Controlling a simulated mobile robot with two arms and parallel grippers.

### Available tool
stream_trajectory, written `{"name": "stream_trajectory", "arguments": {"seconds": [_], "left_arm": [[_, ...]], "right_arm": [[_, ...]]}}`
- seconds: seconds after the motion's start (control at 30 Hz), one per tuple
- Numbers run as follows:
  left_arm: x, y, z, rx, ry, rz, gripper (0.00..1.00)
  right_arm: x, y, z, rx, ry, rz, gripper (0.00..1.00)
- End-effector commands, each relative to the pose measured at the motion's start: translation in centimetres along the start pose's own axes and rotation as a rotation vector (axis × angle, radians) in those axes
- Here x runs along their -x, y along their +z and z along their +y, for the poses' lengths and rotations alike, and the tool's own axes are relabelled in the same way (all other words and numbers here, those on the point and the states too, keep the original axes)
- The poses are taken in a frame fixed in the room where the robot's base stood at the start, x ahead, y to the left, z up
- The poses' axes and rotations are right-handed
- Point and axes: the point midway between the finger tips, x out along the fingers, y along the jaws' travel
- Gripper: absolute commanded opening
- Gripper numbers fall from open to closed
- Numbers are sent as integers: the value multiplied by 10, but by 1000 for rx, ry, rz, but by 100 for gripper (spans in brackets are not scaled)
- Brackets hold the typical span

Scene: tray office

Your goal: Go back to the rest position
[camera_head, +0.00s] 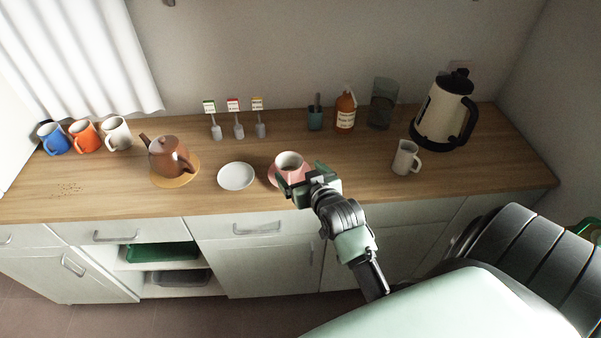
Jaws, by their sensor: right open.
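My right gripper (299,183) is at the front edge of the counter, its arm reaching in from the lower right. It is open, with its jaws at the near side of a pink cup (289,160). The cup stands upright on a pink saucer (272,176). The gripper hides part of the cup and saucer, and I cannot tell whether it touches them. My left gripper is not in view.
A white saucer (236,176) and a brown teapot (168,157) on a round mat stand to the left. A white mug (406,158) and a kettle (445,112) stand to the right. An open shelf (135,265) with trays is below the wooden counter (348,160).

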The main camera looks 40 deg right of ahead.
Motion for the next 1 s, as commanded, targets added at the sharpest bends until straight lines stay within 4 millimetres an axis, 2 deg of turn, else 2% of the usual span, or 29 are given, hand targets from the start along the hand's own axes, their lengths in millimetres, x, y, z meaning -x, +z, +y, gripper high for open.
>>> {"name": "stream_trajectory", "arguments": {"seconds": [0.57, 0.67, 0.8, 1.0], "left_arm": [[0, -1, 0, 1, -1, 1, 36], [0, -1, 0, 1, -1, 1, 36], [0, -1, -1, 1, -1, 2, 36], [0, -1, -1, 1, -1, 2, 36]], "right_arm": [[4, 5, -4, 9, -9, -23, 92], [21, 23, -18, 47, -43, -113, 92], [71, 67, -47, 133, -116, -328, 92], [137, 110, -68, 220, -185, -559, 92]]}}
